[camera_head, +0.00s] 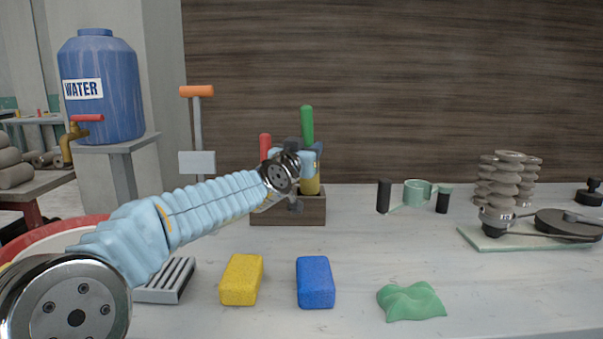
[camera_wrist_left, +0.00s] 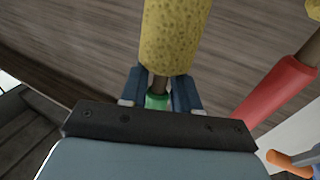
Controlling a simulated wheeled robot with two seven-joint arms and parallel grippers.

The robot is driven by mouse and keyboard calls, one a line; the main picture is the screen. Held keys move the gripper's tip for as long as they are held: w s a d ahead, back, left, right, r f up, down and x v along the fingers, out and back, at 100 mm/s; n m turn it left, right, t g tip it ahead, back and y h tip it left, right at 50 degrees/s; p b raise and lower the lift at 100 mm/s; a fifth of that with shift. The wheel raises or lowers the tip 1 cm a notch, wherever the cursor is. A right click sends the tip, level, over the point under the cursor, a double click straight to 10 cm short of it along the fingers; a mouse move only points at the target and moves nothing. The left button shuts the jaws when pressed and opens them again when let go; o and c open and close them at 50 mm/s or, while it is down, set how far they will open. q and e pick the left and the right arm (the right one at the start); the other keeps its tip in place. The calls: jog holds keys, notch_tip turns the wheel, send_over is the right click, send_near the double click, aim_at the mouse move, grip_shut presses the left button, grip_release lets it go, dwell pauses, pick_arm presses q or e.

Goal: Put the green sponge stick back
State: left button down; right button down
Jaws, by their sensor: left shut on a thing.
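My left gripper (camera_head: 306,163) is shut on the green sponge stick, gripping it near where the green handle (camera_head: 307,125) meets the yellow sponge head. The stick is upright, with its handle up and the sponge (camera_head: 311,187) down, at the right part of the wooden box (camera_head: 285,212). I cannot tell whether the sponge's lower end is inside the box or just over it. In the left wrist view the sponge (camera_wrist_left: 172,35) and a bit of green handle (camera_wrist_left: 157,101) show between the fingers (camera_wrist_left: 160,92). My right gripper is not in view.
A red-handled tool (camera_head: 265,147) stands close left of the gripper. Grey stacked pieces (camera_head: 500,190) stand right.

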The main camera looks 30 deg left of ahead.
pick_arm(q)
jog(key=g, duration=0.1)
send_over(299, 197)
jog(key=w, duration=0.3)
notch_tip(299, 197, down, 5)
jog(key=shift+w+d+f, duration=0.1)
jog(key=shift+f, duration=0.1)
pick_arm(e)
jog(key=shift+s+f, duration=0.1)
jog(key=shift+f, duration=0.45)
pick_arm(q)
jog(key=c, duration=0.8)
grip_release()
jog(key=s+b, duration=0.1)
jog(key=s+f+b, duration=0.1)
jog(key=s, duration=0.1)
jog(key=shift+s+f+b, duration=0.1)
jog(key=shift+f+b, duration=0.25)
jog(key=shift+b, duration=0.05)
jog(key=s+r, duration=0.1)
jog(key=s+d+r, duration=0.1)
jog(key=s, duration=0.1)
jog(key=shift+s, duration=0.15)
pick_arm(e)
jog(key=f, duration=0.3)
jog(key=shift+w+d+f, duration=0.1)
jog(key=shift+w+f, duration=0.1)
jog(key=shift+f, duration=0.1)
